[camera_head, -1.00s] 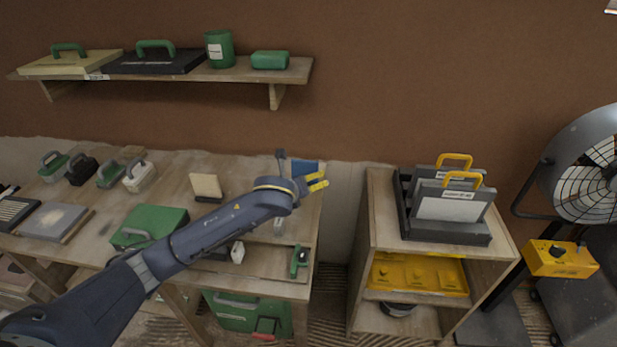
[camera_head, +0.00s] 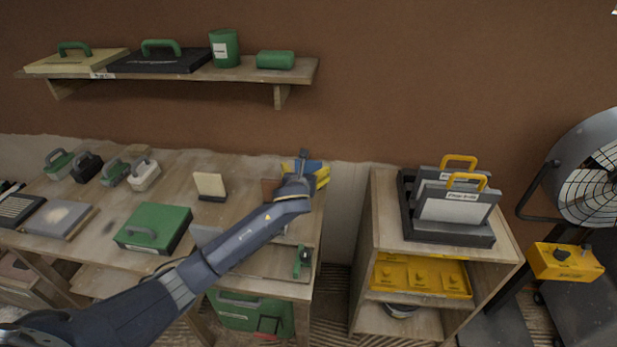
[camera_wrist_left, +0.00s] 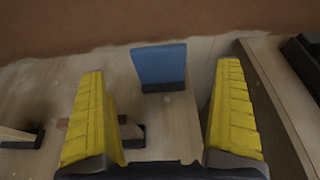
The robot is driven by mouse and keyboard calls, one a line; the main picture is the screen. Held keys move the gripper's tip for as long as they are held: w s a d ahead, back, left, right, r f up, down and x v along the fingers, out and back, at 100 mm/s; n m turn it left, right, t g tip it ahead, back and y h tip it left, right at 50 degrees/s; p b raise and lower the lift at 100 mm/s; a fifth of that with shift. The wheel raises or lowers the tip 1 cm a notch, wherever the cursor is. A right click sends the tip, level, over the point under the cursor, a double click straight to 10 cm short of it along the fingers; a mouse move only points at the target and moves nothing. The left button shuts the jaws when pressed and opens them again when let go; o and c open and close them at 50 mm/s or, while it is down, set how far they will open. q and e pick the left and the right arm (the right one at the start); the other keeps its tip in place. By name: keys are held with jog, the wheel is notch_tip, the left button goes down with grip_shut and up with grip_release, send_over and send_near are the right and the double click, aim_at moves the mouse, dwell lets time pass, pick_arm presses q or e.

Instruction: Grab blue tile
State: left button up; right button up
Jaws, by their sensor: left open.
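The blue tile (camera_wrist_left: 159,66) stands upright in a small dark holder on the wooden workbench, near its right end. In the head view the blue tile (camera_head: 308,167) shows only in part behind my left gripper (camera_head: 307,178). In the left wrist view my left gripper (camera_wrist_left: 163,115) is open, with its yellow fingers wide apart. The tile appears beyond the fingertips, between their lines, and the gap is empty. My right gripper is not in view.
A reddish-brown tile (camera_wrist_left: 92,125) in a dark holder lies low between the fingers' view. A cream tile (camera_head: 209,184) stands left on the workbench (camera_head: 118,206). A cabinet with grey cases (camera_head: 455,204) stands to the right, across a gap.

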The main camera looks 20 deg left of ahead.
aim_at(308, 162)
pick_arm(q)
jog(key=shift+a+x, duration=0.2)
jog(key=shift+x, duration=4.75)
jog(key=shift+r, duration=0.1)
jog(key=shift+c, duration=0.6)
jog(key=shift+r, duration=0.1)
jog(key=c, duration=1.3)
